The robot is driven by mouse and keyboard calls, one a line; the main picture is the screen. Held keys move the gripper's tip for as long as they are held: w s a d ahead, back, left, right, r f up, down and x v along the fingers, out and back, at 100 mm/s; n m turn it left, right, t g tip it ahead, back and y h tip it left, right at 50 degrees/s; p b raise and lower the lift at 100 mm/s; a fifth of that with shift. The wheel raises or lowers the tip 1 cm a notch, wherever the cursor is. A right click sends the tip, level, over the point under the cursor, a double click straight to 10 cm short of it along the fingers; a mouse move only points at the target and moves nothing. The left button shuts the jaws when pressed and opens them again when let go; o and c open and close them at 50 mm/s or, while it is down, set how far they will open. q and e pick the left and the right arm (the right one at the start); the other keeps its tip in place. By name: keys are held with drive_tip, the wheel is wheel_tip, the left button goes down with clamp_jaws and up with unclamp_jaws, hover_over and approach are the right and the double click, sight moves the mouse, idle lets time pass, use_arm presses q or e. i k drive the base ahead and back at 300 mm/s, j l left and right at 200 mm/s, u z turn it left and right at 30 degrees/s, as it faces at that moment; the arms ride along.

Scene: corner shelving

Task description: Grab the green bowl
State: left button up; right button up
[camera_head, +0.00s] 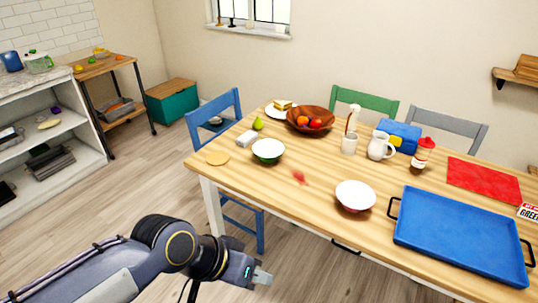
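The green bowl (268,151), green outside and white inside, stands upright on the left part of the wooden table (235,177), near its front edge. My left gripper (261,277) is at the bottom of the head view, in front of the table and apart from the bowl. Nothing shows in its grip, but its fingers are too small and edge-on to tell whether they are open or shut. My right gripper is not in view.
A white bowl (355,195) and a blue tray (463,233) are to the right. A blue chair (238,103) stands at the table's left end.

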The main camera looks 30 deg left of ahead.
sight(268, 150)
drive_tip(key=i+j, duration=0.15)
drive_tip(key=j, duration=0.25)
drive_tip(key=i+j, duration=0.1)
drive_tip(key=j, duration=0.35)
drive_tip(key=i+j, duration=0.15)
drive_tip(key=j, duration=0.25)
drive_tip(key=i+j, duration=0.15)
drive_tip(key=j, duration=0.25)
drive_tip(key=i+j, duration=0.1)
drive_tip(key=j, duration=0.35)
drive_tip(key=i+j, duration=0.15)
drive_tip(key=j, duration=0.25)
drive_tip(key=i+j, duration=0.15)
drive_tip(key=j, duration=0.25)
drive_tip(key=i+j, duration=0.15)
drive_tip(key=j, duration=0.25)
drive_tip(key=z, duration=0.05)
